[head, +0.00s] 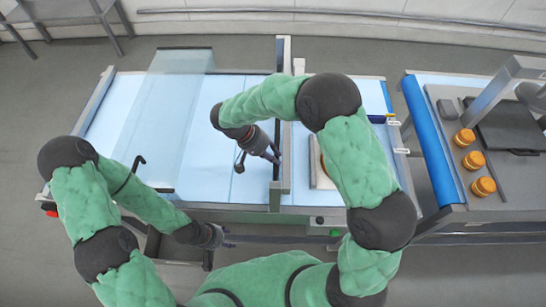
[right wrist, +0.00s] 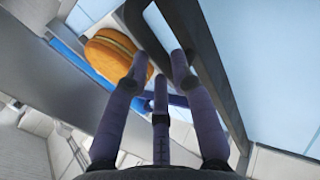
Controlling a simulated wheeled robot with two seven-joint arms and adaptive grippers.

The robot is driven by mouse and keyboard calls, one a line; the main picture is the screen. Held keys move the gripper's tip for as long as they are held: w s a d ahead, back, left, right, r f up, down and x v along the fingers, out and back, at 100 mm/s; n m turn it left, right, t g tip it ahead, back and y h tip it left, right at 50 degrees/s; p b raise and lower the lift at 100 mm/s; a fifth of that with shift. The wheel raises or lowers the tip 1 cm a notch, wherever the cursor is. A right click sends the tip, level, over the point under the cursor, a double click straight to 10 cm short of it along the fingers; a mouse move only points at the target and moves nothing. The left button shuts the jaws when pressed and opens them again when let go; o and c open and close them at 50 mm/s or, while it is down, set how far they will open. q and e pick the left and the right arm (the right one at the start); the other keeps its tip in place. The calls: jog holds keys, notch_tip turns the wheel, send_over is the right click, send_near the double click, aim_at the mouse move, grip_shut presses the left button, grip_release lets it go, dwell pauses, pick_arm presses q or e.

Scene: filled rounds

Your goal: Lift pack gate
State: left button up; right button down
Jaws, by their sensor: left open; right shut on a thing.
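The pack gate (head: 279,120) is a narrow grey frame that crosses the pale blue belt in the head view. In the right wrist view a dark frame (right wrist: 208,62), apparently part of the gate, runs past the fingers. My right gripper (head: 272,155) is at the gate's left side. It is shut on the gate, with its fingers (right wrist: 160,72) around a dark bar; the exact contact is partly hidden. My left gripper (head: 215,240) is open and empty, low by the front edge of the belt table, away from the gate.
A filled round (right wrist: 115,52) lies close beyond the fingers. A pale tray (head: 318,180) right of the gate is partly hidden by my right arm. Several filled rounds (head: 473,160) stand on the right-hand counter. A clear panel (head: 165,110) spans the belt's left part.

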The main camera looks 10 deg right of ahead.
pick_arm(q)
jog(key=shift+r, duration=0.45)
pick_arm(e)
notch_tip(320, 180, up, 2)
jog(key=shift+r, duration=0.1)
jog(key=c, duration=1)
grip_release()
jog(key=shift+c, duration=0.2)
jog(key=shift+a, duration=0.1)
jog(key=v, duration=1.2)
